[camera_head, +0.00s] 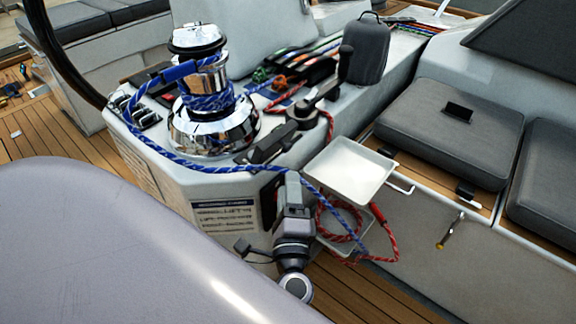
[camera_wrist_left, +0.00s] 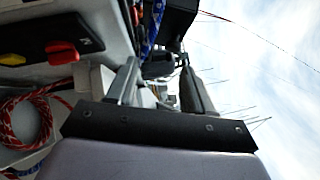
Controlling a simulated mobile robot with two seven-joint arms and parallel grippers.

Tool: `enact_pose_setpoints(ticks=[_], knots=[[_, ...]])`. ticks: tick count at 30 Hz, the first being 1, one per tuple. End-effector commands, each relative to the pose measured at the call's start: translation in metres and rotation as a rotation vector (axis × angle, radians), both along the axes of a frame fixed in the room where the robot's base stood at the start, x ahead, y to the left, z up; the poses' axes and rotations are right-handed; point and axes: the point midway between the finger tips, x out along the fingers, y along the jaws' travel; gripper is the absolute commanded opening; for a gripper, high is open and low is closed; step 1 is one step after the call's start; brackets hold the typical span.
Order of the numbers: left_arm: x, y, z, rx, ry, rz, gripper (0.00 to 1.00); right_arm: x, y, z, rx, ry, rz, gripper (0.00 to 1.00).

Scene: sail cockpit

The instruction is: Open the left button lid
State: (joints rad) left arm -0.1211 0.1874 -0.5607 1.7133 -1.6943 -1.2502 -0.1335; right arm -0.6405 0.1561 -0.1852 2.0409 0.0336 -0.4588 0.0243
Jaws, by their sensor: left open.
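A row of small black fittings that look like button lids (camera_head: 143,114) sits on the console's left edge, left of the chrome winch (camera_head: 210,118). They are too small to tell whether any lid is raised or which is the left one. My left gripper (camera_head: 293,182) is in front of the console, right of and below the winch, apart from these fittings. In the left wrist view its two fingers (camera_wrist_left: 163,85) stand apart, with nothing seen held between them. My right gripper is not in view.
A blue rope (camera_head: 185,162) wraps the winch and hangs past my gripper. A white tray (camera_head: 350,168) and coiled red rope (camera_head: 340,222) are to its right. A black panel (camera_wrist_left: 55,32) with yellow and red parts shows in the wrist view. Grey cushions (camera_head: 447,130) lie at right.

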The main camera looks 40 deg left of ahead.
Motion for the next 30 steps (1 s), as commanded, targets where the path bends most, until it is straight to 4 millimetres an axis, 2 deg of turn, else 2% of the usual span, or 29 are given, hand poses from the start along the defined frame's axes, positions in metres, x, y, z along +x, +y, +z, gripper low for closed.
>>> enact_pose_setpoints(ticks=[5,18,29,30], knots=[[0.003,0.000,0.014,0.067,-0.056,0.018,0.52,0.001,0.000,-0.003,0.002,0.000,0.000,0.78],[0.048,0.035,0.031,0.067,-0.056,0.018,0.52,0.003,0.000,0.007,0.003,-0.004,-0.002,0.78],[0.054,0.040,0.032,0.065,-0.054,0.018,0.52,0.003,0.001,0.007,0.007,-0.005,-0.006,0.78],[0.054,0.040,0.032,0.065,-0.054,0.018,0.45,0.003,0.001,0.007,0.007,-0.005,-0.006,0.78]])
